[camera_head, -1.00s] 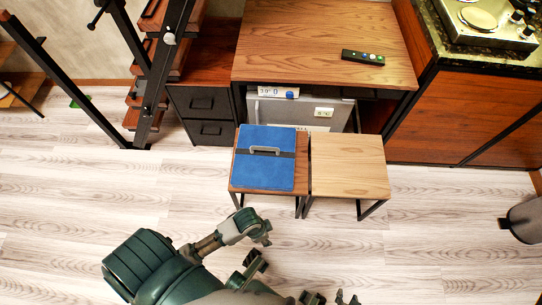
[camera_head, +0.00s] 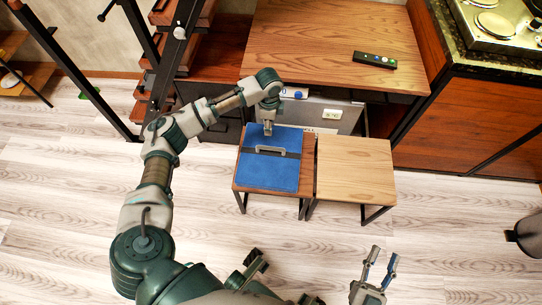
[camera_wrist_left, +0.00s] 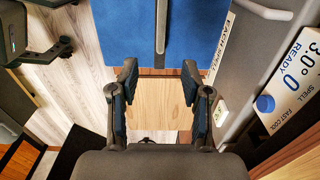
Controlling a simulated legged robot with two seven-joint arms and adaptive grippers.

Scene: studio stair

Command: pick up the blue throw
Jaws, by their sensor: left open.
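The blue throw (camera_head: 268,174) lies folded flat on the left stool (camera_head: 237,184). A dark band and a grey handle (camera_head: 270,149) run across it. My left gripper (camera_head: 268,128) is over the throw's far edge in the head view, pointing down. In the left wrist view it (camera_wrist_left: 160,82) is open with nothing between its fingers, and the throw (camera_wrist_left: 195,30) and its handle (camera_wrist_left: 161,28) show beyond the fingertips. My right gripper (camera_head: 383,256) is at the bottom of the head view, its fingers apart and empty.
A light wooden stool (camera_head: 355,168) stands right beside the left one. Behind them are a desk (camera_head: 330,45) with a remote (camera_head: 375,60) and a grey appliance (camera_head: 338,126) under it. A dark shelf frame (camera_head: 172,75) stands at left. Floor in front is clear.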

